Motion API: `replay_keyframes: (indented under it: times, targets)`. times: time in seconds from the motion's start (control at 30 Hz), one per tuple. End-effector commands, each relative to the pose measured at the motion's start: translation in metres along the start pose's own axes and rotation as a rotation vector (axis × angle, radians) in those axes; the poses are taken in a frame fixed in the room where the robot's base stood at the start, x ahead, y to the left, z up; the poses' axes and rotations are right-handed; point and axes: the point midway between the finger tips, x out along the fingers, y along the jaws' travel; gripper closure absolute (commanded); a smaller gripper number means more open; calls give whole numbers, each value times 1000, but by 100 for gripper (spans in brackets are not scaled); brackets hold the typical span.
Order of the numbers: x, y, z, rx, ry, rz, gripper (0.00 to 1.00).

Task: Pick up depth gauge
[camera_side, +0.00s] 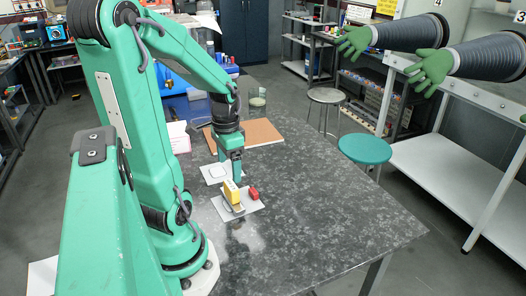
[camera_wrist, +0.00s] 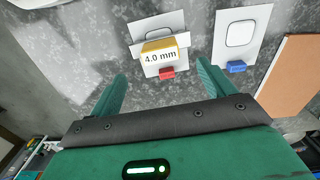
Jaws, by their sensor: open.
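The depth gauge appears to be the yellow block (camera_side: 231,192) with a white "4.0 mm" label, also in the wrist view (camera_wrist: 160,55). It stands on a white sheet (camera_wrist: 172,20) beside a red block (camera_wrist: 167,73). My gripper (camera_wrist: 161,70) is open and empty. In the wrist view its two green fingers lie left and right of the yellow block, with the block just beyond or between the tips. In the side view my gripper (camera_side: 237,173) is close above the block; contact cannot be told.
A second white sheet (camera_wrist: 222,40) with a rounded outline and a blue block (camera_wrist: 236,67) lies to the right in the wrist view. A brown board (camera_side: 262,133) lies behind. The dark speckled table (camera_side: 320,200) is clear to the right in the side view.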

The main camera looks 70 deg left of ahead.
Motion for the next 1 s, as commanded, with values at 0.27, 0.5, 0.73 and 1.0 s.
replay_keyframes:
  times: [0.27, 0.5, 0.73, 1.0]
  targets:
    - [4, -1, 1, -1, -4, 3, 18]
    - [21, -1, 1, -1, -5, 4, 18]
    - [27, -1, 1, -1, -3, 2, 18]
    - [34, -1, 1, -1, -5, 4, 18]
